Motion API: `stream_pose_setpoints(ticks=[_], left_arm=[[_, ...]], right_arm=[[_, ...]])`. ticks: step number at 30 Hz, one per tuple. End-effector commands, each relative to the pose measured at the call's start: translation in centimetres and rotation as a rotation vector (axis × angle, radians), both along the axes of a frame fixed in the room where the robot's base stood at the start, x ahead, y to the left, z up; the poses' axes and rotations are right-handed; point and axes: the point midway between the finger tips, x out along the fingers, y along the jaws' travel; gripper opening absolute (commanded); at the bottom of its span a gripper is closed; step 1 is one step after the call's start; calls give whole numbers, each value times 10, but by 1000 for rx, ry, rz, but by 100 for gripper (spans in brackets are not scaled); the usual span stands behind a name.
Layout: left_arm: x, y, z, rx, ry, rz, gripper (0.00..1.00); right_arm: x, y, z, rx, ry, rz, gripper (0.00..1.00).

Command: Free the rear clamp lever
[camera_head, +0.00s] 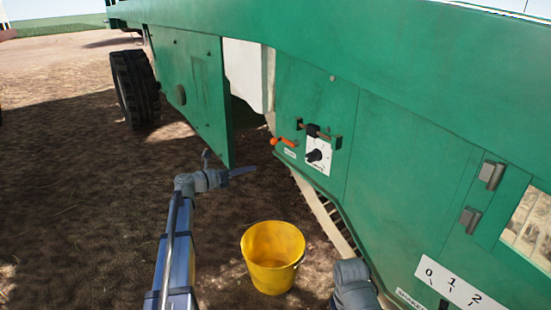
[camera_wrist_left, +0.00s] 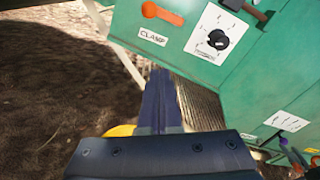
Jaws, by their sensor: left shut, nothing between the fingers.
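An orange clamp lever (camera_head: 283,140) sticks out at the left edge of a green machine panel. In the left wrist view the orange lever (camera_wrist_left: 162,14) lies above a white label (camera_wrist_left: 152,37) reading CLAMP. Just right of it is a white dial plate with a black knob (camera_head: 314,155). My left gripper (camera_head: 243,171) is shut and empty, to the left of and below the lever, apart from it. Its fingers (camera_wrist_left: 160,100) lie together in the left wrist view. Part of my right arm shows at the bottom, but its gripper is not visible.
A green door (camera_head: 195,90) stands open close behind my left gripper. A dark bar with a red end (camera_head: 313,130) sits above the dial. A yellow bucket (camera_head: 272,258) stands on the soil below. A 0-1-2 scale (camera_head: 452,280) is at lower right.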

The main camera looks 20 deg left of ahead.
Motion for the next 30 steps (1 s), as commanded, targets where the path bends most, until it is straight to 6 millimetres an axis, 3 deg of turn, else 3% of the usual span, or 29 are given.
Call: stream_pose_setpoints(ticks=[4,17,30], left_arm=[[2,10,-2,-36,6,18,0],[6,7,-2,-38,7,18,0],[68,-45,-7,-37,7,15,0]], right_arm=[[0,0,-6,0,0,0,50],[0,0,-6,0,0,0,50],[0,0,-11,0,0,0,50]])
